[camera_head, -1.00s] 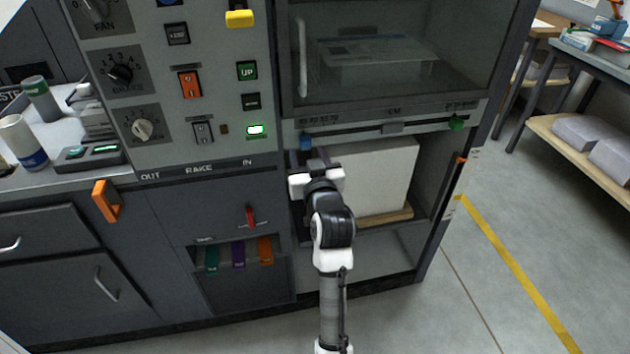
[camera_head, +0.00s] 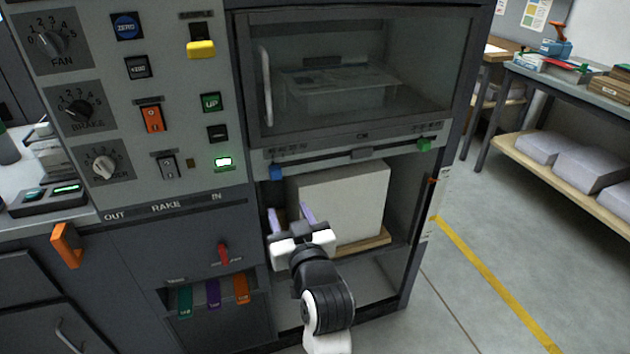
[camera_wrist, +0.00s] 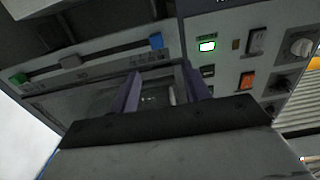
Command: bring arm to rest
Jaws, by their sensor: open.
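My gripper (camera_head: 291,217) is in front of the open lower bay of the grey machine, in the head view. Its two purple fingers are apart and point up, with nothing between them. They stand in front of the left side of a white block (camera_head: 345,200) on a wooden board in the bay. I cannot tell whether they touch anything. In the wrist view the purple fingers (camera_wrist: 163,92) frame part of the machine front, and the panel with its lit green button (camera_wrist: 207,45) is at the upper right.
A blue slider end (camera_head: 276,172) and a green one (camera_head: 424,144) sit on the ledge above the bay. A red lever (camera_head: 223,252) and orange handle (camera_head: 66,245) stick out at the left. Open floor (camera_head: 480,290) lies to the right, before a workbench (camera_head: 590,95).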

